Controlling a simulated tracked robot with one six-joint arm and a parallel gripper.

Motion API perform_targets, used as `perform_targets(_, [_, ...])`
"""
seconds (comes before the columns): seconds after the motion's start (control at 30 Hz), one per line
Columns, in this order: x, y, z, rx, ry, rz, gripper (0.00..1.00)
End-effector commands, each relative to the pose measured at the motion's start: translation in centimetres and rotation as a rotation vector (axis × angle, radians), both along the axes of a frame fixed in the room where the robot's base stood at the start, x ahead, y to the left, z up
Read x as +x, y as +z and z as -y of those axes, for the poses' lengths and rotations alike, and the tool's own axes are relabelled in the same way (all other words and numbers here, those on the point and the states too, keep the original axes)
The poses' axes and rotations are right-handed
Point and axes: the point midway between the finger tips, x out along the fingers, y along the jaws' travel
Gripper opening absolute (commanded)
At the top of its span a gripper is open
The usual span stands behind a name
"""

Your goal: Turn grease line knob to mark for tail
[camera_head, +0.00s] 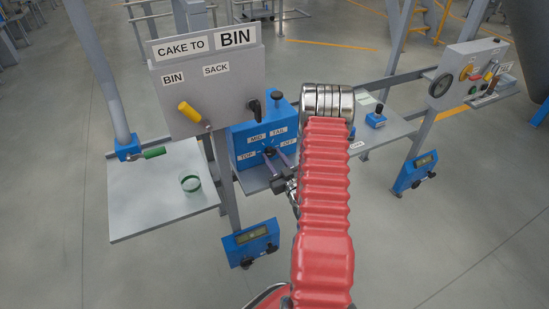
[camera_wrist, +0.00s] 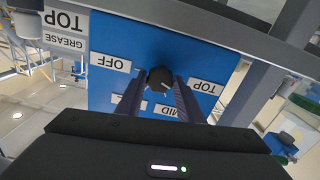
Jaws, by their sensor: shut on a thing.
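The grease line knob (camera_wrist: 159,77) is small and black, on the front of a blue box (camera_head: 248,137). In the wrist view its surroundings appear upside down: OFF (camera_wrist: 110,62) at left, TOP (camera_wrist: 205,87) at right, MID (camera_wrist: 168,110) below. The tail label (camera_head: 279,131), at upper right of the dial in the head view, is mostly hidden behind a finger in the wrist view. My gripper (camera_wrist: 162,84) is shut on the knob, one finger each side. A short white mark shows on the knob's lower right in the wrist view; its exact bearing is hard to tell.
A grey "CAKE TO BIN" panel (camera_head: 222,85) with a yellow lever (camera_head: 190,112) stands left of the blue box. Another control panel (camera_head: 467,72) stands at right.

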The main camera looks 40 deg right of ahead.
Motion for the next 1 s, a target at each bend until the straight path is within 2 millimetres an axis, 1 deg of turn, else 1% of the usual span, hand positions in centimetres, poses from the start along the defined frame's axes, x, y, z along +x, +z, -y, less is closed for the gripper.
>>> perform_targets(1.0, [-0.13,-0.04,0.19,0.926,-0.004,0.273,0.11])
